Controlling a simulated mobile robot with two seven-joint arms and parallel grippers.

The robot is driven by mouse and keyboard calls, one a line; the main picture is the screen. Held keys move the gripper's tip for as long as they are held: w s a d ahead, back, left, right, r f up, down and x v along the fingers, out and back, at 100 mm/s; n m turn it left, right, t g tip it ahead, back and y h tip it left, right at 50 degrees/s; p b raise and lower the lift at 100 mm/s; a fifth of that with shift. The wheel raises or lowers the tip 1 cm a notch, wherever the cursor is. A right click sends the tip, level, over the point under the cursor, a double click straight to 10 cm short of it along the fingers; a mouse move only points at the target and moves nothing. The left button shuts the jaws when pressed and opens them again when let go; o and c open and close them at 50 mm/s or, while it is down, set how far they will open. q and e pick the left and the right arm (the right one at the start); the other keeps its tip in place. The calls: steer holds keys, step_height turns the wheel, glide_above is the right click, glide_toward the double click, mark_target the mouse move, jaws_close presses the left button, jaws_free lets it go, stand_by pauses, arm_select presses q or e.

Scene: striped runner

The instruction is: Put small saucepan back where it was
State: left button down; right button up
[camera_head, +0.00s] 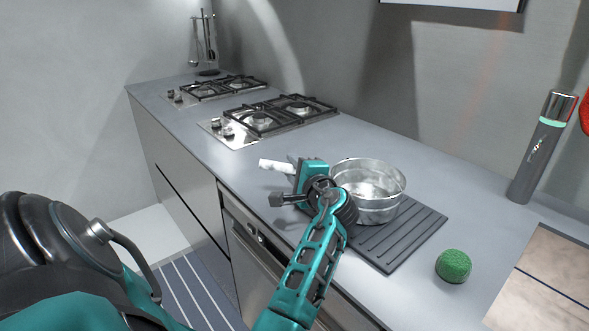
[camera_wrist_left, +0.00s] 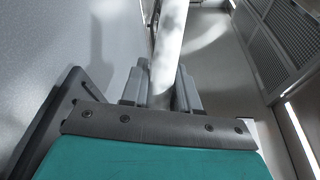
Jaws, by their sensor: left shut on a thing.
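The small saucepan (camera_head: 372,188) is a shiny metal pot in the middle of the head view. It appears upright on or just over the dark ridged mat (camera_head: 413,236); I cannot tell if it touches. Its pale handle (camera_head: 275,165) sticks out to the left past my gripper. My left gripper (camera_head: 308,180) is shut on the handle, left of the pot. In the left wrist view the handle (camera_wrist_left: 170,50) runs between the two fingers (camera_wrist_left: 160,88). The gripper and arm hide part of the handle and the pot's left side. My right gripper is not in view.
A green sponge-like ball (camera_head: 453,266) lies right of the mat. A tall grey bottle (camera_head: 542,148) stands by the back wall. Two gas hobs, one near (camera_head: 268,117) and one far (camera_head: 222,88), lie to the left. The grey counter (camera_head: 440,190) is free behind the mat.

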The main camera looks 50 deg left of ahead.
arm_select(q)
steer(key=shift+r, duration=0.15)
steer(key=c, duration=1.3)
jaws_free()
steer(key=shift+f, duration=0.2)
steer(key=o, duration=0.5)
steer(key=shift+c, duration=0.2)
steer(key=shift+r, duration=0.2)
